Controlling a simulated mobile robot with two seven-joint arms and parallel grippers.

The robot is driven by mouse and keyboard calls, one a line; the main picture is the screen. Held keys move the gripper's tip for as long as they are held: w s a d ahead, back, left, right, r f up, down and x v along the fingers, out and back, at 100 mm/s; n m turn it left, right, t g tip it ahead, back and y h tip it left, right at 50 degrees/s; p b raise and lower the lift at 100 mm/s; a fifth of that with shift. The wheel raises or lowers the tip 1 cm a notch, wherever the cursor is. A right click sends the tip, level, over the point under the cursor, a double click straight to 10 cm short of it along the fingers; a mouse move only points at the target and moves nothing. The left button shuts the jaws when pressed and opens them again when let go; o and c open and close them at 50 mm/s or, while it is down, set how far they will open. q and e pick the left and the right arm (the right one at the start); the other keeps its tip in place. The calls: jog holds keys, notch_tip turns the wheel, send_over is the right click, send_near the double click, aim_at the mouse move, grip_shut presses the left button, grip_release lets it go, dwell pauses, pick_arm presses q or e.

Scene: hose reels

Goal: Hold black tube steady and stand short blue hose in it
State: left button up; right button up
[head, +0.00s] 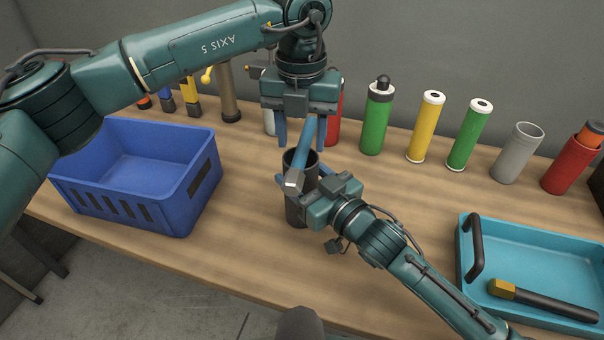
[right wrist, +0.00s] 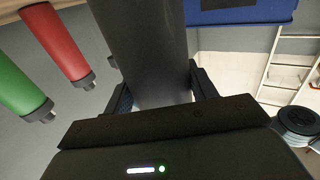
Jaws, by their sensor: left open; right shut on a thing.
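The black tube (head: 296,213) stands on the table in the middle of the head view. My right gripper (head: 306,180) is shut around its upper part; the tube (right wrist: 145,45) also shows between the fingers in the right wrist view. The short blue hose (head: 303,146), with a silver hexagonal end, is tilted across the tube's mouth. Its silver end shows in front of the tube's wall, outside the opening. My left gripper (head: 301,140) is open above the tube, with the hose between its fingers. Whether the hose touches the rim or a finger I cannot tell.
A blue crate (head: 120,195) stands at the left. A light blue tray (head: 475,285) with a black, brass-ended piece (head: 540,300) is at the right. Several green, yellow, grey and red cylinders stand along the back. The table in front of the tube is mostly clear.

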aim_at(301, 150)
pick_arm(q)
notch_tip(301, 150, up, 12)
dwell(0.6)
